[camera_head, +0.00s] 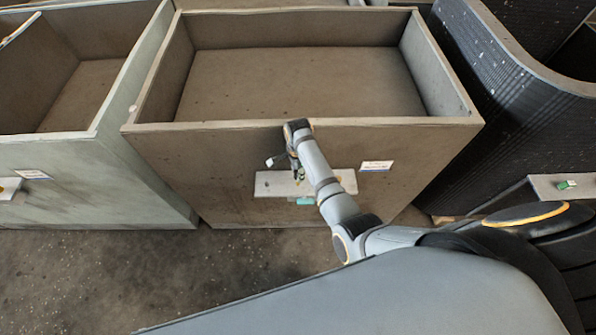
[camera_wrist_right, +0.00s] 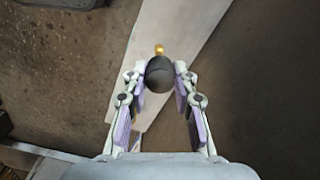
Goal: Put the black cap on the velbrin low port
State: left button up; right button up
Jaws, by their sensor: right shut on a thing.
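My right gripper (camera_wrist_right: 160,80) is shut on the black cap (camera_wrist_right: 160,73), a dark rounded piece between the fingertips in the right wrist view. A small gold knob-like piece (camera_wrist_right: 160,49) shows just beyond the cap; I cannot tell if it touches it or if it is the low port. In the head view my right gripper (camera_head: 297,174) hangs over the pale ledge (camera_head: 265,184) on the brown housing's front; the cap is too small to make out there. The ledge also shows in the right wrist view (camera_wrist_right: 165,25). My left gripper is not in view.
The open brown housing (camera_head: 300,125) stands behind the ledge, with an unreadable white label (camera_head: 376,166). A teal piece (camera_head: 305,201) shows at the ledge's lower edge. A grey-green housing (camera_head: 85,180) stands left, a black ribbed one (camera_head: 480,110) right. Floor at front left is clear.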

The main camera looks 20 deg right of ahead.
jog(key=shift+f+b, duration=0.4)
jog(key=shift+f, duration=0.35)
jog(key=shift+s+f+b, duration=0.1)
jog(key=shift+f+b, duration=0.6)
jog(key=shift+b, duration=0.2)
jog(key=shift+r, duration=0.2)
pick_arm(q)
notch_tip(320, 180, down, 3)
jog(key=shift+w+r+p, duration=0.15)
jog(key=shift+p, duration=0.2)
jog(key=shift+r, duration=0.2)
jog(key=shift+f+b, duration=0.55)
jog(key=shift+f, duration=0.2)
pick_arm(e)
jog(key=shift+f, duration=1.5)
jog(key=o, duration=1)
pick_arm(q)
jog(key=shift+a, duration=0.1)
